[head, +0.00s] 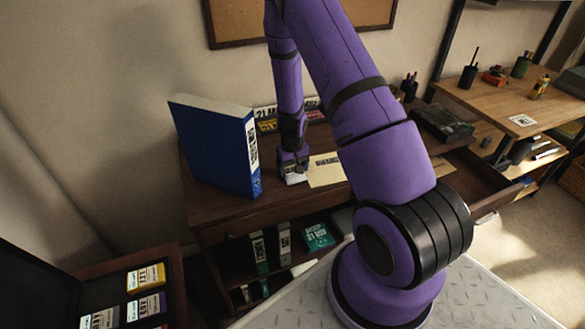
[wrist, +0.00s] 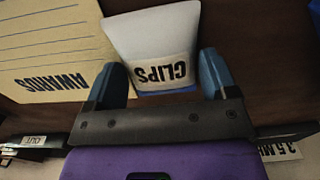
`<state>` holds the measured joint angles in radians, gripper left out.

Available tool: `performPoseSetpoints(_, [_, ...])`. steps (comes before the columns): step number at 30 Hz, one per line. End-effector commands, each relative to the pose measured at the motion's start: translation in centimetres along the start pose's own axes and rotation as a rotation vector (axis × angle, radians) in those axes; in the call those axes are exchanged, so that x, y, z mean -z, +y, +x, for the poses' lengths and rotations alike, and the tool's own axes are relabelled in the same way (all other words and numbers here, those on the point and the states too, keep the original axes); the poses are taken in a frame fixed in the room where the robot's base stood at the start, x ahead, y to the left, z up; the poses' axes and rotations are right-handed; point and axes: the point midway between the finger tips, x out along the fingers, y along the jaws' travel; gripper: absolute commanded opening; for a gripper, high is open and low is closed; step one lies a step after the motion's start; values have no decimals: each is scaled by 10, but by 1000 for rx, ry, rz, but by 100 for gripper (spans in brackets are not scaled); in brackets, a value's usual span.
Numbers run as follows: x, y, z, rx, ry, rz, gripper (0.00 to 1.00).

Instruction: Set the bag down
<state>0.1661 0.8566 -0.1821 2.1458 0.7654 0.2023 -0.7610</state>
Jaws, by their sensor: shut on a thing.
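The bag (wrist: 150,35) is small and pale grey-white, with a "CLIPS" label and a blue lower edge. It shows between the two fingers of my gripper (wrist: 160,78) in the wrist view, and the gripper is shut on it. In the head view my gripper (head: 292,162) points down at the dark brown desk (head: 225,210), with the white bag (head: 295,178) showing just under it. The bag is at or very close to the desk top; I cannot tell whether it touches.
A tan "AWARDS" envelope (head: 327,172) lies right beside the bag. A tall blue binder (head: 215,145) stands to the left. An open drawer (head: 485,190) juts out at the right. Books stand on the shelf below. Bare desk top shows in front of the bag.

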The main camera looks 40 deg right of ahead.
Motion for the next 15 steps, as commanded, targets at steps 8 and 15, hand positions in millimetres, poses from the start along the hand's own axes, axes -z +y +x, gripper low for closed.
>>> performPoseSetpoints(8, [0,0,1,0,0,0,99])
performPoseSetpoints(15, [0,0,1,0,0,0,100])
